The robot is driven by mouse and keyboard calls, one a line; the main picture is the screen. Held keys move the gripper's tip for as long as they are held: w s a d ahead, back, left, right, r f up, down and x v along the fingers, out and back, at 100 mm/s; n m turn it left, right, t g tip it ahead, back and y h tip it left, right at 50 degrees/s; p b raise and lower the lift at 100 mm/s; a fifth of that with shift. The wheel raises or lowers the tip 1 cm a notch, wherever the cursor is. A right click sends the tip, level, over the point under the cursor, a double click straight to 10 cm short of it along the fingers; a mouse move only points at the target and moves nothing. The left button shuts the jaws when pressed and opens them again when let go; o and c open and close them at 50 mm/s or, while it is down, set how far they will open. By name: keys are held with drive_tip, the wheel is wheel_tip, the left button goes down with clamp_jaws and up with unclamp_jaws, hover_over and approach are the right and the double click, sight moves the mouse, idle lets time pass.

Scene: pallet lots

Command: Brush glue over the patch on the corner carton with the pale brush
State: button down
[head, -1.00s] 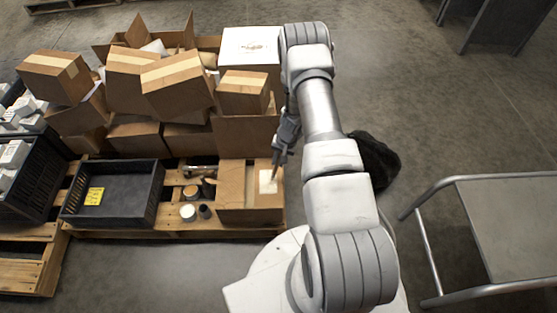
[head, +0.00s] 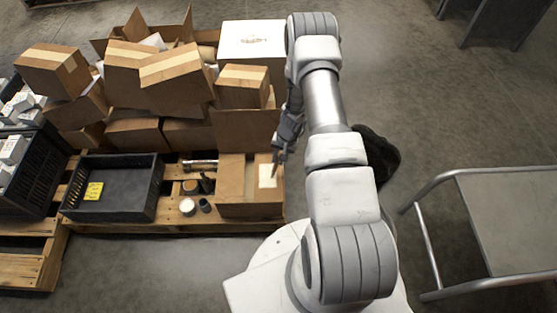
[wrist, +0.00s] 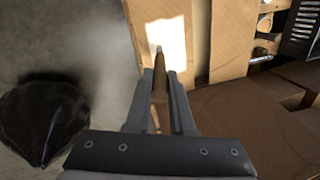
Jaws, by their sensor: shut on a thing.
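The corner carton (head: 236,183) sits at the front right corner of the pallet. A white patch (head: 266,176) lies on its top; it also shows in the wrist view (wrist: 172,40). My gripper (head: 279,156) is above the carton's right side. In the wrist view my gripper (wrist: 160,82) is shut on the brush (wrist: 159,70), a slim tan-brown stick pointing away from the fingers. The brush tip overlaps the patch in that view. I cannot tell whether it touches. Any glue on the patch is too small to tell.
Several small pots (head: 187,207) stand left of the carton, beside a dark grey tray (head: 112,215) with a yellow label. Stacked cartons (head: 177,83) rise behind. A black bag-like heap (head: 382,160) lies on the floor right of my arm. A metal cart (head: 515,220) stands at right.

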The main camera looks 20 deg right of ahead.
drive_tip(key=shift+w+d, duration=0.35)
drive_tip(key=shift+w, duration=0.4)
drive_tip(key=shift+s, duration=0.1)
drive_tip(key=shift+s+a, duration=0.25)
drive_tip(key=shift+s, duration=0.3)
drive_tip(key=shift+s+a, duration=0.25)
drive_tip(key=shift+s, duration=0.3)
drive_tip(key=shift+r, duration=0.1)
wheel_tip(320, 180, up, 8)
drive_tip(key=p, duration=0.4)
drive_tip(key=shift+p, duration=0.35)
